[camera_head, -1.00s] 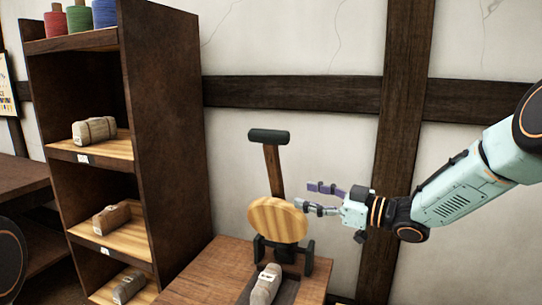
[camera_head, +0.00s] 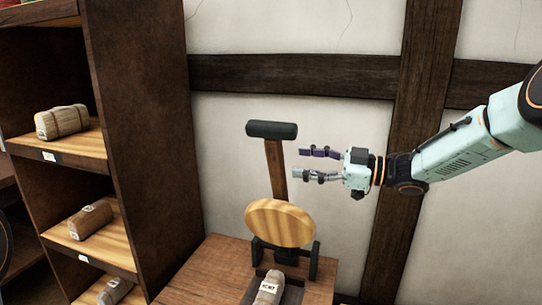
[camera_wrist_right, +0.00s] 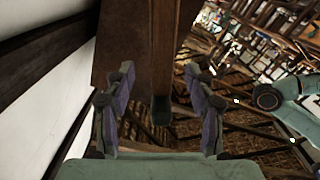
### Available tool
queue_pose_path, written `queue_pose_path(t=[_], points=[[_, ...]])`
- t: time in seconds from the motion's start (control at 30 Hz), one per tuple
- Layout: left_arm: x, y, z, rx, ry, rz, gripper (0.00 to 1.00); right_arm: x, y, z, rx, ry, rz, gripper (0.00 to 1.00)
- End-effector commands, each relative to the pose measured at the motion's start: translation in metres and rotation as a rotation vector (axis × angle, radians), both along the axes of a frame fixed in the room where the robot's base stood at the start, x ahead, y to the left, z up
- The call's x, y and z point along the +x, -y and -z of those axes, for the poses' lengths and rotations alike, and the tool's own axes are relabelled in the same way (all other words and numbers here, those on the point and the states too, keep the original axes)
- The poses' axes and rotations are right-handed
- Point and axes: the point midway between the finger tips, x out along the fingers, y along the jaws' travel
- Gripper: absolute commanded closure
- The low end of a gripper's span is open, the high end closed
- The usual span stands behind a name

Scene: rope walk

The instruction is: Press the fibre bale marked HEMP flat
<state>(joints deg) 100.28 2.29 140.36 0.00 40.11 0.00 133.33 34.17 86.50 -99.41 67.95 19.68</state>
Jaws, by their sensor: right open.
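A grey-brown fibre bale (camera_head: 268,289) with a white label lies in the dark trough of a press at the bottom of the head view; the label's lettering is small but looks like HEMP. Above it stands the press's round wooden plate (camera_head: 280,223), tilted up. A wooden lever rises behind the plate to a dark green crossbar handle (camera_head: 271,130). My right gripper (camera_head: 312,164) is open and empty, to the right of the lever and below the handle's height. In the right wrist view its two fingers (camera_wrist_right: 160,108) stand apart, with a dark brown beam between them. My left gripper is not in view.
A dark wooden shelf unit (camera_head: 140,120) stands at the left with bales on its boards, including a strapped bale (camera_head: 62,121) and a brown bale (camera_head: 90,219). The press stands on a wooden table (camera_head: 222,268). Bare wall (camera_head: 345,130) lies behind.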

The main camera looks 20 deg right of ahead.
Motion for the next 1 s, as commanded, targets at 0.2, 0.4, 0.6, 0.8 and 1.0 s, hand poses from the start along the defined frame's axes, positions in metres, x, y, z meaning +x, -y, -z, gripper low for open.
queue_pose_path(t=[0.2,0.4,0.6,0.8,1.0], points=[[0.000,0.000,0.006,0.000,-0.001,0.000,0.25,0.005,-0.017,0.002,-0.003,-0.001,-0.003,0.45],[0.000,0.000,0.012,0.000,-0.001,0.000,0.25,0.022,-0.044,0.003,-0.004,-0.002,-0.003,0.45],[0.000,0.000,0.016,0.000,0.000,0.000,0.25,0.035,-0.062,0.002,-0.002,-0.002,-0.001,0.45],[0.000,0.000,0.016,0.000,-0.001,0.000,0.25,0.040,-0.067,0.001,0.001,-0.001,0.000,0.45],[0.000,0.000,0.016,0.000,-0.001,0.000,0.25,0.042,-0.066,0.001,0.001,-0.001,0.000,0.48]])
